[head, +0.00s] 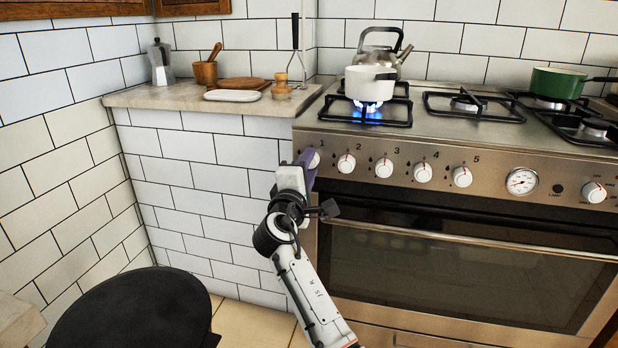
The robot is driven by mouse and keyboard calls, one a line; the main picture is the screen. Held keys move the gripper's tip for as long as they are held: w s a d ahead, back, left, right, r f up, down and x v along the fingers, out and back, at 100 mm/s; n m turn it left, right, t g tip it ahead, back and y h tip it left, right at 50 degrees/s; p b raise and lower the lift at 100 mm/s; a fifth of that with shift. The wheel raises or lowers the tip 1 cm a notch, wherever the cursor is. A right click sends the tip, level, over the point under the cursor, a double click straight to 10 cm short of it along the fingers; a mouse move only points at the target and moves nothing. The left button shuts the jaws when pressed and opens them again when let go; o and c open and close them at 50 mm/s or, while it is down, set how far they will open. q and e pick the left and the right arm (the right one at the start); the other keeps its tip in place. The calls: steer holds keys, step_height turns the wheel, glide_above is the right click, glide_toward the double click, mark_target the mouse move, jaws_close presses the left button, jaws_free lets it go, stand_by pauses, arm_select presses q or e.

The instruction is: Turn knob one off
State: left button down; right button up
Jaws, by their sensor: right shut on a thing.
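Knob one (315,159) is the leftmost white knob on the steel front panel of the stove, by the mark 1. My right gripper (308,161), with purple fingers, is shut on it from the front left and hides part of it. The knob's pointer is not clear. A blue flame (368,112) burns on the front left burner, under a white pot (369,84). My left gripper is not in view.
More knobs, such as knob two (346,163), sit in a row to the right. The oven door handle (470,240) juts out below. A kettle (380,48) and a green pan (558,83) stand on the stove. A counter (180,98) with several wooden items is at left.

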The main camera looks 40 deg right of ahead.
arm_select(q)
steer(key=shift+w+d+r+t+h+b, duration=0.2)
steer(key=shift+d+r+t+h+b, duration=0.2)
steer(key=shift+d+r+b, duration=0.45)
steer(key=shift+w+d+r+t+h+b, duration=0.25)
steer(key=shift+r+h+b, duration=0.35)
steer(key=shift+b, duration=0.4)
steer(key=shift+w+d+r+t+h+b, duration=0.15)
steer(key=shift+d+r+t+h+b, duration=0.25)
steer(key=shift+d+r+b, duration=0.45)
arm_select(e)
steer(key=shift+w+f+m+g+h, duration=0.1)
steer(key=shift+m+g+h, duration=0.25)
steer(key=shift+m, duration=3.85)
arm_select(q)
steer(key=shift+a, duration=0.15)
arm_select(e)
steer(key=o, duration=1.1)
steer(key=shift+a, duration=0.1)
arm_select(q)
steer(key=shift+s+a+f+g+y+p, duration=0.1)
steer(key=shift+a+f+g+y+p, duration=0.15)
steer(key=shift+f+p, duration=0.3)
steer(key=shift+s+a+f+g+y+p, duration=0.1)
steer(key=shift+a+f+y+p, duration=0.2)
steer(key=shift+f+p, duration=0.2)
arm_select(e)
steer(key=v, duration=1)
steer(key=shift+a, duration=0.1)
